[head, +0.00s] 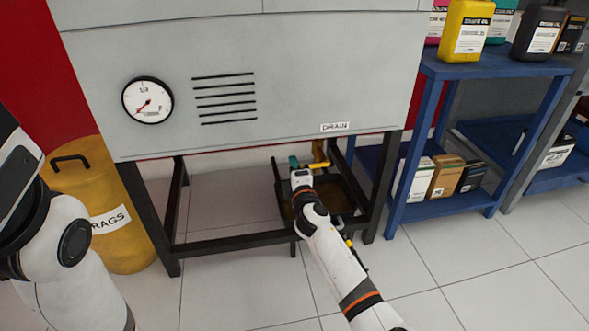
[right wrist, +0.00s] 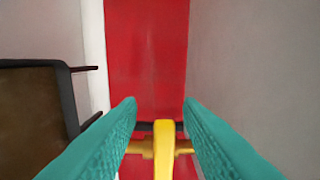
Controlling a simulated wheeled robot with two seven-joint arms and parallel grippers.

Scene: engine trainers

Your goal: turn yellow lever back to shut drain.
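The yellow lever (right wrist: 164,148) shows at the bottom of the right wrist view, with a yellow crosspiece behind it. In the head view, yellow valve parts (head: 319,152) hang below the grey cabinet under the DRAIN label (head: 335,127); my right gripper partly hides them. My right gripper (head: 306,164) is beside these parts. In the right wrist view its teal fingers (right wrist: 158,106) are apart, one on each side of the lever, with visible gaps. Whether the valve is open or shut cannot be told. My left arm shows at the left edge; its gripper is out of view.
A dark drain pan (head: 347,192) with brown content lies under the cabinet, inside the black stand legs (head: 376,190). A yellow RAGS bin (head: 125,248) stands at left. A blue shelf (head: 446,208) with bottles and boxes stands at right.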

